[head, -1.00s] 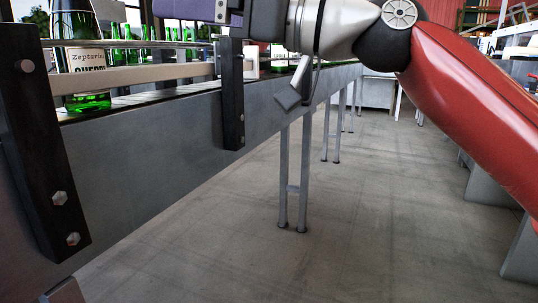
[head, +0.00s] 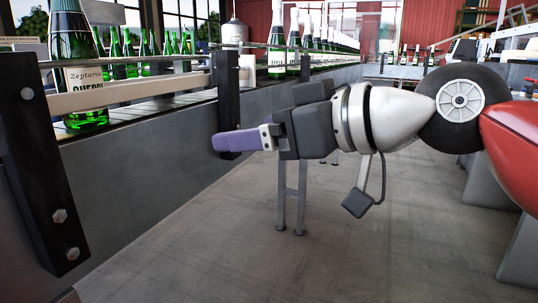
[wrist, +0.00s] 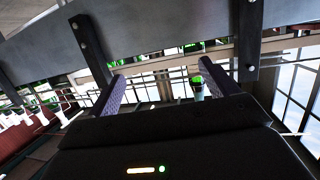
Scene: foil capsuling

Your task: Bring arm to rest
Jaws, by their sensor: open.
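My gripper (head: 222,141) has purple fingers and points left in the head view, in front of the conveyor's grey side wall (head: 178,178). In the wrist view my gripper (wrist: 161,72) shows two purple fingers well apart, with nothing held between them. The head view shows the fingers edge-on, overlapping a dark rail post (head: 228,84). I cannot tell how large the gap between the fingers and the post is. My arm stretches in from the right, with its red link at the right edge.
A large green bottle with a label (head: 84,80) stands on the conveyor at left, behind a pale guide rail (head: 135,93). More green bottles (head: 277,50) stand farther along. A dark bolted post (head: 40,150) is close at left. The grey floor (head: 330,235) below my arm is open.

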